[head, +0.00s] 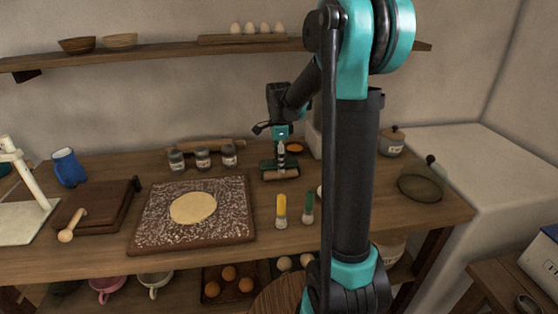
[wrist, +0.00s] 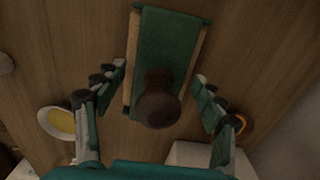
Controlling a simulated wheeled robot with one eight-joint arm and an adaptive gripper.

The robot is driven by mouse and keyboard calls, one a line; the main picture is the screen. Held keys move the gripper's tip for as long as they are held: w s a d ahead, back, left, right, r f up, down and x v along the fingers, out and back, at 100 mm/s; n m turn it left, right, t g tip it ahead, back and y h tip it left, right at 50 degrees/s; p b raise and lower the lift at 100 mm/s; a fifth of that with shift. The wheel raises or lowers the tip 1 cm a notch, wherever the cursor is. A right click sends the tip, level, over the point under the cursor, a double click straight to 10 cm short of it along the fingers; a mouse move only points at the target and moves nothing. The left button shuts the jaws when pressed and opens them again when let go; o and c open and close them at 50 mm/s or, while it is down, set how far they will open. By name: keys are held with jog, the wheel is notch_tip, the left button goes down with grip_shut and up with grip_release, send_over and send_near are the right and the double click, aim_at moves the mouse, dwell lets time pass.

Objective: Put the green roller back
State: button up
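The green roller (head: 281,171) has a green body over a pale wooden cylinder and stands on the table behind the yellow and green small items. In the wrist view the green roller (wrist: 165,50) shows its flat green top with wooden edges, and a dark round knob (wrist: 157,104) rises towards the camera. My gripper (head: 281,140) is above the roller, pointing down. In the wrist view its fingers (wrist: 160,95) are spread on both sides of the knob, with gaps and no visible contact. The roller's place to go back to cannot be told from these frames.
A board with dough (head: 150,225) lies left of the roller. Several jars (head: 202,159) and a rolling pin (head: 220,144) stand behind. A yellow-topped item (head: 281,211) and a green-topped item (head: 308,208) stand in front. An orange bowl (head: 297,149) is close by on the right.

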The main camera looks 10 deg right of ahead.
jog(key=shift+r, duration=0.1)
notch_tip(320, 180, up, 13)
jog(key=shift+r, duration=0.1)
dwell(0.6)
